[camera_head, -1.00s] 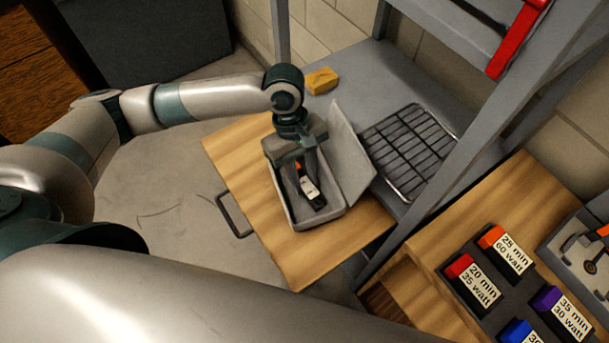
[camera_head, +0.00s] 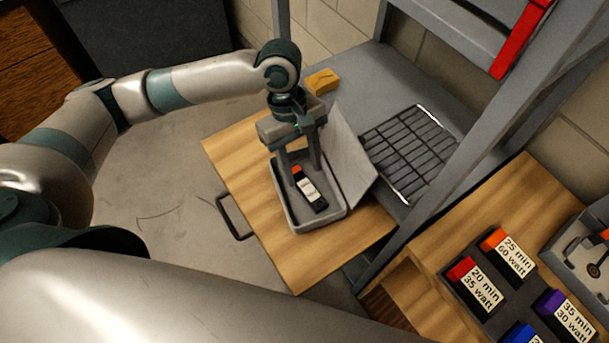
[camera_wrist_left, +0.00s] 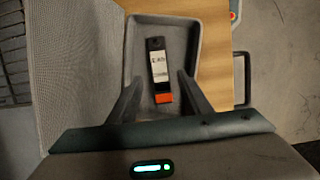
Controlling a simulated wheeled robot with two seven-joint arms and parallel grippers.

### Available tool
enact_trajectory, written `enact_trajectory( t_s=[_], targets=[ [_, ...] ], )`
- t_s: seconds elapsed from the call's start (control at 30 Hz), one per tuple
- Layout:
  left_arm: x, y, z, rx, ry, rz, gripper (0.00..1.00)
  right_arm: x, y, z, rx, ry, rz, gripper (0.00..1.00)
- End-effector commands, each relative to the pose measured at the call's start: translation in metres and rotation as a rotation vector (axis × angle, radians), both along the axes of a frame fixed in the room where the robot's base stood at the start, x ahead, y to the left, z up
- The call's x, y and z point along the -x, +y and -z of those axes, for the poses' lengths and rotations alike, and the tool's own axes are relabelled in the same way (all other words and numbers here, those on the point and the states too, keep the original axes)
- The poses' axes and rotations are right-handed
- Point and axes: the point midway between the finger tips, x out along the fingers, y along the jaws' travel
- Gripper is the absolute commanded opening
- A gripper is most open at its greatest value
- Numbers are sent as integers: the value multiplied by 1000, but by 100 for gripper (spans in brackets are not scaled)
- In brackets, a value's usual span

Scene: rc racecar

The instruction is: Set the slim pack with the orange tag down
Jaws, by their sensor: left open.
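The slim pack with the orange tag (camera_head: 309,190) is black with a white label and lies in a grey open case (camera_head: 303,224) with its lid raised. In the left wrist view the pack (camera_wrist_left: 158,68) lies on the case floor, its orange end (camera_wrist_left: 164,98) towards my fingers. My left gripper (camera_head: 302,168) is open above the pack's orange end, with its fingers apart on either side and nothing held. The fingers also show in the left wrist view (camera_wrist_left: 160,85). My right gripper is not in view.
The case stands on a wooden board with a handle (camera_head: 235,217). A wire rack (camera_head: 410,150) and a yellow block (camera_head: 322,81) are on the grey shelf. Several labelled packs sit in a dark holder (camera_head: 470,300) at lower right, near a grey tray (camera_head: 590,250).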

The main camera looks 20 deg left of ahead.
Motion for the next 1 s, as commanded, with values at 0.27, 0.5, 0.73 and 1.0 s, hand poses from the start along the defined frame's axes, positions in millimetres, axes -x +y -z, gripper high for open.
enact_trajectory(
  t_s=[0.27, 0.5, 0.73, 1.0],
  targets=[
    [-9, 10, -47, 1, -2, 0, 45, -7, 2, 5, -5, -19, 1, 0],
    [-12, 15, -69, 1, 0, 1, 45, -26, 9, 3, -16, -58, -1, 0],
    [-12, 16, -72, 0, 1, 0, 45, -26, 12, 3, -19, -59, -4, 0],
    [-12, 16, -72, 0, 1, 0, 45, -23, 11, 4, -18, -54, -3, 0]
  ],
)
